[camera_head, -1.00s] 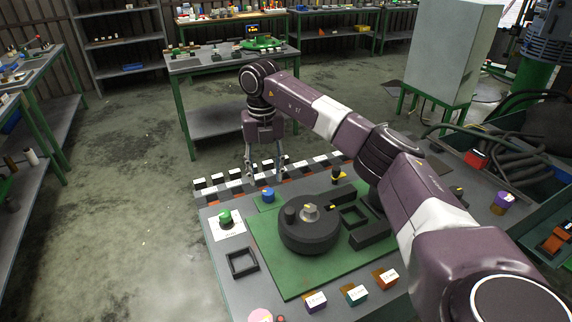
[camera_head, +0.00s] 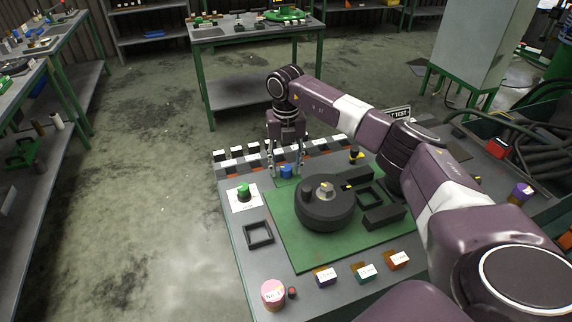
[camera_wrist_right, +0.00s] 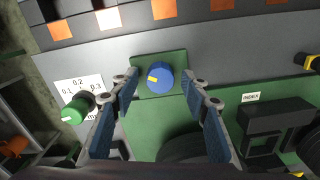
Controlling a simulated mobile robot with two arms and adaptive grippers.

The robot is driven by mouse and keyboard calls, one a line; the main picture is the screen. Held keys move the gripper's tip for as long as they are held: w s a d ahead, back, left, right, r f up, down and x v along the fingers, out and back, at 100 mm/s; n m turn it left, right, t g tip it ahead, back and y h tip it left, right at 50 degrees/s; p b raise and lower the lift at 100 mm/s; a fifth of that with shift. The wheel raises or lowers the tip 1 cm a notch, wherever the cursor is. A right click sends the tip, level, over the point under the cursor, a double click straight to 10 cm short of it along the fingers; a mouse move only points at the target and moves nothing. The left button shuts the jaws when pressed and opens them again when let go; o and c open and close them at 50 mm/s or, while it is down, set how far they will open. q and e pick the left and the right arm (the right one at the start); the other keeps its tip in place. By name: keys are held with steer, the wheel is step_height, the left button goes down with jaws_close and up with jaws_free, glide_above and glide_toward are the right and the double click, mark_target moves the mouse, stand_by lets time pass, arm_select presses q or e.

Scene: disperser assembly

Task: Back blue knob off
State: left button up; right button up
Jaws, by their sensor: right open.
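The blue knob (camera_head: 286,171) stands on a small green plate at the back of the workbench, behind the round black disperser body (camera_head: 324,206). In the right wrist view the blue knob (camera_wrist_right: 160,79) has a yellow mark on its left side. My right gripper (camera_head: 286,174) points down over it and is open. In the right wrist view its two fingers (camera_wrist_right: 166,88) lie on either side of the knob, with visible gaps to both. I cannot tell if the fingertips are down at knob height. My left gripper is not in view.
A green knob (camera_head: 244,193) on a white scale card stands left of the blue knob. A black square frame (camera_head: 258,235) and small labelled blocks (camera_head: 363,272) lie toward the front. A checkered strip (camera_head: 240,155) runs along the back edge.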

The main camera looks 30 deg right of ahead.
steer(key=c, duration=0.6)
jaws_close()
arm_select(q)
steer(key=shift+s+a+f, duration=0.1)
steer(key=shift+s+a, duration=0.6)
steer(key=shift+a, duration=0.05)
